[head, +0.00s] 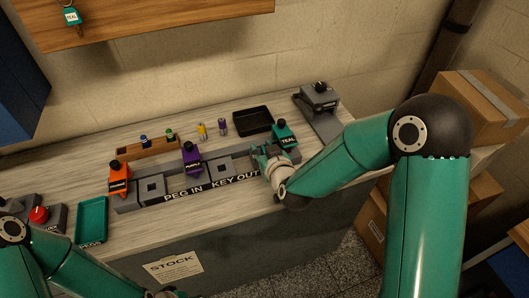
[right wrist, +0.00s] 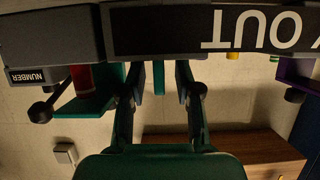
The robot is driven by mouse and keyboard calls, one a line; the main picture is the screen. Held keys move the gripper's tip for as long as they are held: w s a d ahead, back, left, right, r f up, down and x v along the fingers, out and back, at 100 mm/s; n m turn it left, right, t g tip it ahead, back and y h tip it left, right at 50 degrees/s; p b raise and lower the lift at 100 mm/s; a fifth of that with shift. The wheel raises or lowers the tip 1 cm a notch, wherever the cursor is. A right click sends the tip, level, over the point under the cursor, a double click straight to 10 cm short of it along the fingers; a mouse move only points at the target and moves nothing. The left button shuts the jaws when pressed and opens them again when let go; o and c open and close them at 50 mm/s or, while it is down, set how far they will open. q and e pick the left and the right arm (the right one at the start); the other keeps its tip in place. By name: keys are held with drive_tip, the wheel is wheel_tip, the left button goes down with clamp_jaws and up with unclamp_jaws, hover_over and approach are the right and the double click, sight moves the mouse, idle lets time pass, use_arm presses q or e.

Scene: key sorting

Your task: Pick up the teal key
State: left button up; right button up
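My right gripper (head: 268,162) is at the front of the grey rack (head: 128,204), just below a teal block labelled TEAL (head: 285,137). In the right wrist view its two fingers (right wrist: 162,95) are apart. A narrow teal piece (right wrist: 158,80) shows between them, with a gap on its left side; I cannot tell whether it is the key. A tag labelled TEAL (head: 71,17) hangs with a small key from the wooden shelf at upper left. My left gripper (head: 165,293) is only partly in view at the bottom edge, its fingers unclear.
The rack reads PEG IN and KEY OUT and also carries orange (head: 119,179) and purple (head: 191,158) blocks. A black tray (head: 253,122) and a grey device (head: 319,100) stand behind.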

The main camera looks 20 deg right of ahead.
clamp_jaws()
drive_tip(key=shift+r, duration=0.1)
